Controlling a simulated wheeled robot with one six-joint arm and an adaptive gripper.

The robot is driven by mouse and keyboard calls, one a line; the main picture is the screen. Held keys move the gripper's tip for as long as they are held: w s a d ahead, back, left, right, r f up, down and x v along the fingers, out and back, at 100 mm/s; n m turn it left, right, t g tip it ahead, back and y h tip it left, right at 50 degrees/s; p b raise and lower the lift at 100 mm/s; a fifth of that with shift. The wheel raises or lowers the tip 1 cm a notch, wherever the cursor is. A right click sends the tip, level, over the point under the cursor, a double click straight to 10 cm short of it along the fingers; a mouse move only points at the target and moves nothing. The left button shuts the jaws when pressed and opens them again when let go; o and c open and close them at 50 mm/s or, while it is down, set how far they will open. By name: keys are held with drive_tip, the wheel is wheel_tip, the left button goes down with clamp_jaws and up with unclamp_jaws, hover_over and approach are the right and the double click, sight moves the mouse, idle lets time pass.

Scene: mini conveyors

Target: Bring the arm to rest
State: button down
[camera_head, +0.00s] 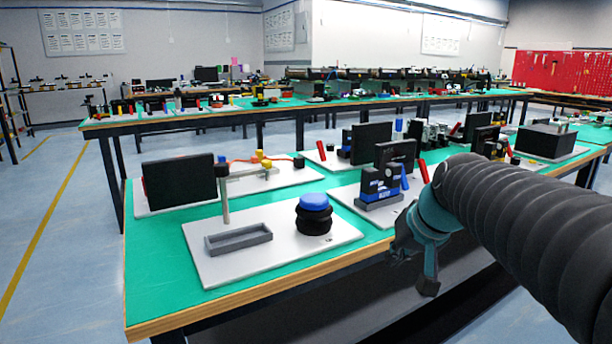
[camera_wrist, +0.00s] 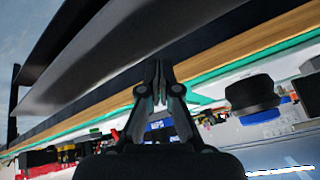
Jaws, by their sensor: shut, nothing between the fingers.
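My arm comes in from the right in the head view, in a dark ribbed sleeve with teal joints near its end. My gripper shows in the wrist view (camera_wrist: 158,68), with its two fingers together and nothing between them. It is near the front edge of the green-topped table (camera_head: 165,288), and the wooden edge strip (camera_wrist: 220,48) runs behind the fingers in the wrist view. In the head view the gripper's fingers are hard to make out beside the teal wrist.
On the table, a white board (camera_head: 215,268) bears a grey tray (camera_head: 238,240) and a black round part with a blue top (camera_head: 314,203). A blue and black device (camera_head: 378,190) and dark panels (camera_head: 180,181) stand behind. Free floor (camera_head: 70,230) lies left.

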drive_tip(key=s+f+h+b, duration=0.1)
drive_tip(key=s+f, duration=0.5)
drive_tip(key=s, duration=0.3)
drive_tip(key=s+f+n+h+b, duration=0.1)
drive_tip(key=s+f+b, duration=0.1)
drive_tip(key=s+f, duration=0.5)
drive_tip(key=shift+s+a+g, duration=0.2)
drive_tip(key=shift+s+g, duration=0.2)
drive_tip(key=shift+s, duration=0.95)
drive_tip(key=shift+f, duration=0.1)
drive_tip(key=shift+d, duration=0.1)
